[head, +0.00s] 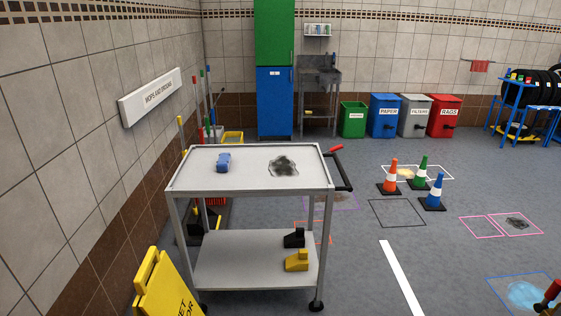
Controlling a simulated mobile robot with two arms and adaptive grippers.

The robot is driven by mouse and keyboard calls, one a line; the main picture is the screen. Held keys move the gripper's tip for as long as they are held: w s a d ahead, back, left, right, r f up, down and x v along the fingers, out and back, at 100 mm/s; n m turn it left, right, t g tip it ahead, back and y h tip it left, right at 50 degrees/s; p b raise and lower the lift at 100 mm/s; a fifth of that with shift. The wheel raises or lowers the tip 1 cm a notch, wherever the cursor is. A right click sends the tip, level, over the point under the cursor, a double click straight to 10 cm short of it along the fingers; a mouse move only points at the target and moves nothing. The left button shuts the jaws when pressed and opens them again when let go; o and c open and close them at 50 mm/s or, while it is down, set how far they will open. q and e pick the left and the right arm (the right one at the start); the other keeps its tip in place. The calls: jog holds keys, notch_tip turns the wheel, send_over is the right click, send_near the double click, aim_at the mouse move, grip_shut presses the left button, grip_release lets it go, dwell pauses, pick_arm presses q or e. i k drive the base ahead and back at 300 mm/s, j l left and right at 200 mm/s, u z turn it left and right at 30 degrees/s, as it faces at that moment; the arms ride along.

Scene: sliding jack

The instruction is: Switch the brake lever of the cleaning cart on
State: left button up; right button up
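The grey cleaning cart (235,180) stands in front of me, slightly left of the middle in the head view. A black push handle (347,180) is on its right end. A small red lever (334,149) sticks out at the far right corner of its top, by the handle; it looks like the brake lever. It points out to the right and slightly upward. Neither of my grippers shows in the head view, and nothing touches the cart's lever.
A blue sponge (223,162) and a dark stain (284,166) are on the cart's top. A black wedge (294,238) and a yellow wedge (297,261) lie on its lower shelf. A yellow floor sign (165,285) stands front left. Cones (389,177) stand right; floor right of the cart is mostly clear.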

aim_at(335, 148)
jog(key=i+j+z, duration=0.1)
jog(key=i+z, duration=0.15)
jog(key=i+j+z, duration=0.2)
jog(key=i, duration=0.25)
jog(key=i+l+u, duration=0.15)
jog(key=i, duration=0.3)
jog(key=i+l+u, duration=0.15)
jog(key=i, duration=0.25)
jog(key=i+l+u, duration=0.15)
jog(key=i+l, duration=0.15)
jog(key=i, duration=0.1)
